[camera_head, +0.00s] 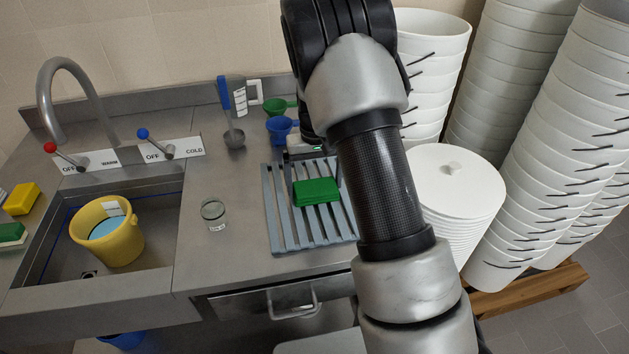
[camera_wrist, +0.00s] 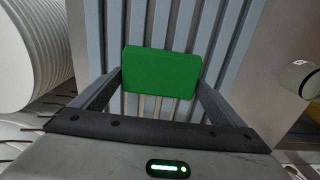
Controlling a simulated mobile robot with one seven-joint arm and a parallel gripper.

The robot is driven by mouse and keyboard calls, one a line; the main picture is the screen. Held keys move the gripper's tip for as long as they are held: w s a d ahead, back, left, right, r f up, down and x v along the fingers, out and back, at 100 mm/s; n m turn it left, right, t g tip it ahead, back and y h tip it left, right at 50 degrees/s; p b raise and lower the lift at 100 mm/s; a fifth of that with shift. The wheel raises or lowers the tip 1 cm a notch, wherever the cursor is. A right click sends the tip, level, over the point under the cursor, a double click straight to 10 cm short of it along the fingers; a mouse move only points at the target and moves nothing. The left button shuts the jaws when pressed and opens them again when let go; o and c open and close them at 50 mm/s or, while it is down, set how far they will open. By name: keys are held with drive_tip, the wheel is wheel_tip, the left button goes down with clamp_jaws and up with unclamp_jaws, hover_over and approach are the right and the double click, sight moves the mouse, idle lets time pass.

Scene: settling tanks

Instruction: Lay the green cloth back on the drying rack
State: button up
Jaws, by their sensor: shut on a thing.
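The green cloth (camera_head: 317,192) is a folded block over the slats of the grey-blue drying rack (camera_head: 279,226) on the steel counter. In the wrist view the green cloth (camera_wrist: 161,71) sits between the two fingertips of my gripper (camera_wrist: 160,76), which is shut on it. The slats of the drying rack (camera_wrist: 210,40) run behind the cloth there. I cannot tell whether the cloth touches the slats. In the head view my arm hides the rack's right part and most of my gripper.
A clear glass (camera_head: 213,213) stands left of the rack. A yellow bucket (camera_head: 107,238) is in the sink. A blue cup (camera_head: 279,130) and a green cup (camera_head: 276,106) stand behind the rack. Stacked white buckets (camera_head: 432,40) and white lids (camera_head: 458,185) are to the right.

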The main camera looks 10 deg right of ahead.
sight(315, 184)
drive_tip(key=o, duration=0.8)
drive_tip(key=shift+f, duration=0.15)
drive_tip(key=s+r+t, duration=0.1)
drive_tip(key=s+r, duration=0.2)
drive_tip(key=r, duration=0.7)
drive_tip(key=s+r, duration=0.3)
drive_tip(key=r, duration=0.8)
drive_tip(key=s+r+t, duration=0.2)
drive_tip(key=s, duration=0.9)
drive_tip(key=s+r+t, duration=0.2)
drive_tip(key=s+r, duration=0.1)
drive_tip(key=s, duration=0.9)
drive_tip(key=shift+r+t, duration=0.3)
